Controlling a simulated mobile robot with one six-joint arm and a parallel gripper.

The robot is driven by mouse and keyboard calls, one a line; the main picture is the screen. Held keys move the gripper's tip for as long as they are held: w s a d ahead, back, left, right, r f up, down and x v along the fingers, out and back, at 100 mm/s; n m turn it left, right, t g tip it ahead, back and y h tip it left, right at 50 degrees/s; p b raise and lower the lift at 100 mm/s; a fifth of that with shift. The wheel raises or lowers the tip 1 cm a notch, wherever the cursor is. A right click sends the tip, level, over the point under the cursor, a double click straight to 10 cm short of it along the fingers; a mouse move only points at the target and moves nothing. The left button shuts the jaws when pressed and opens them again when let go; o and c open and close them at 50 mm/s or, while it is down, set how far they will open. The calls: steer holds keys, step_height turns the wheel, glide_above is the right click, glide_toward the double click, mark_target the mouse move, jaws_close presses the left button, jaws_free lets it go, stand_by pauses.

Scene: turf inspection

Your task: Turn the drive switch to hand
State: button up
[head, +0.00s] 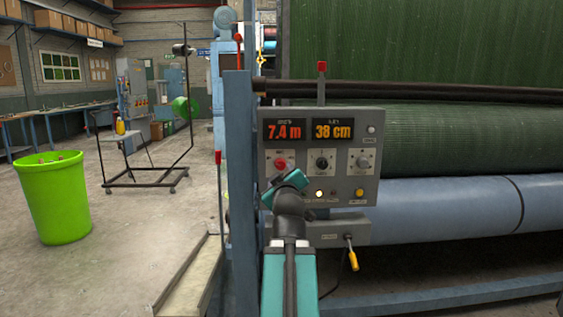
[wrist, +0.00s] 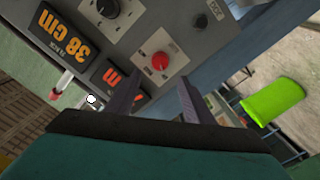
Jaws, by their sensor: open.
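The grey control panel (head: 345,145) carries a row of three knobs below two displays reading 7.4 m and 38 cm. The left knob is red (head: 280,163), the middle one black (head: 322,163), the right one grey (head: 363,160). Their labels are too small to read, so I cannot tell which is the drive switch. In the wrist view, the red knob (wrist: 160,61) lies just ahead of and between the fingertips of my gripper (wrist: 159,84). My gripper is open and empty, apart from the knob. In the head view, my teal wrist (head: 289,187) hides the fingers.
A lit lamp (head: 319,193) and a yellow button (head: 359,192) sit low on the panel. A yellow-handled lever (head: 351,254) hangs below. A blue post (head: 240,170) stands close left, a green turf roll (head: 460,140) right. A green bin (head: 54,197) stands on open floor.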

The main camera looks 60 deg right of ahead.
mark_target(280, 165)
steer(key=shift+w+d+r+p, duration=0.15)
steer(key=shift+w+d+p, duration=0.3)
steer(key=shift+p, duration=0.9)
steer(key=shift+w+d+p, duration=0.1)
steer(key=shift+d+p, duration=0.25)
steer(key=shift+p, duration=0.5)
steer(key=p+x, duration=0.1)
steer(key=x, duration=0.2)
steer(key=shift+f, duration=0.2)
steer(key=shift+x, duration=2.4)
